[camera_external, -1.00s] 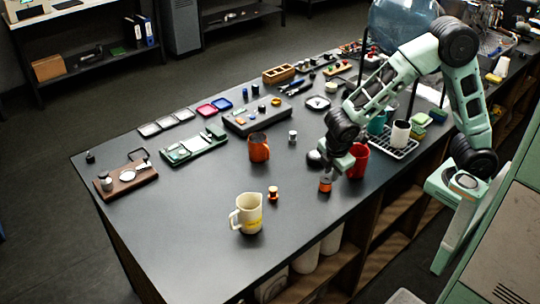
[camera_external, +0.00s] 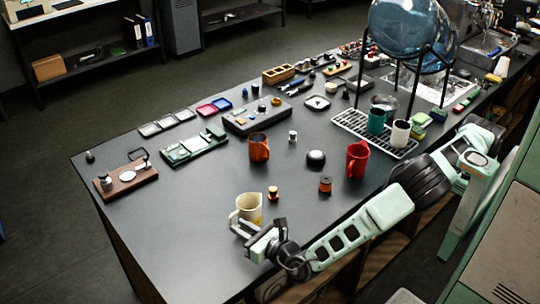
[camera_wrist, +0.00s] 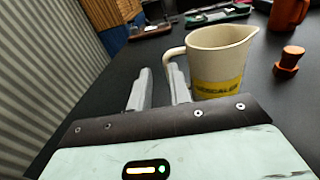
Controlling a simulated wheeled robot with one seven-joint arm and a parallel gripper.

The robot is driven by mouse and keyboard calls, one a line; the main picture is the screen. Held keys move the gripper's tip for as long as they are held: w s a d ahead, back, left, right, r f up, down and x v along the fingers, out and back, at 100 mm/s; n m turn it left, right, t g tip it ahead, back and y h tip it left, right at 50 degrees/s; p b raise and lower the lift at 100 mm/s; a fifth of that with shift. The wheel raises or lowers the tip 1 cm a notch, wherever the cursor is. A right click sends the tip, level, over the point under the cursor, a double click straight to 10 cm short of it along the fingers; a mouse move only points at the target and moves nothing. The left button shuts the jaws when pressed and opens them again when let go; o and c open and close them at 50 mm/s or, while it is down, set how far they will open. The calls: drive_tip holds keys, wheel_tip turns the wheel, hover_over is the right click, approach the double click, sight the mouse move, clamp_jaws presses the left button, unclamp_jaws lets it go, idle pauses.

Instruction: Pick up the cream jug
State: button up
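The cream jug (camera_external: 250,207) stands upright near the front edge of the dark bench, its handle toward the left of the picture. In the wrist view the jug (camera_wrist: 218,62) shows a yellow label band and a spout at the right. My gripper (camera_wrist: 159,68) is open and empty, with a gap between its two pale fingers. The jug's handle is just beyond the right fingertip; I cannot tell whether they touch. In the external view my gripper (camera_external: 240,226) is low at the jug's front left and hides part of its lower side.
An orange-brown small part (camera_external: 273,193) stands just right of the jug. The bench left of the jug is clear.

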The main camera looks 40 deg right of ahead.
drive_tip(key=f, duration=0.1)
drive_tip(key=s+d+f+n+y, duration=0.1)
drive_tip(key=shift+f+t, duration=0.3)
drive_tip(key=shift+f, duration=0.05)
drive_tip(key=shift+p+x, duration=0.7)
drive_tip(key=shift+x, duration=1.75)
drive_tip(key=shift+d+f, duration=0.1)
drive_tip(key=shift+d, duration=0.05)
clamp_jaws()
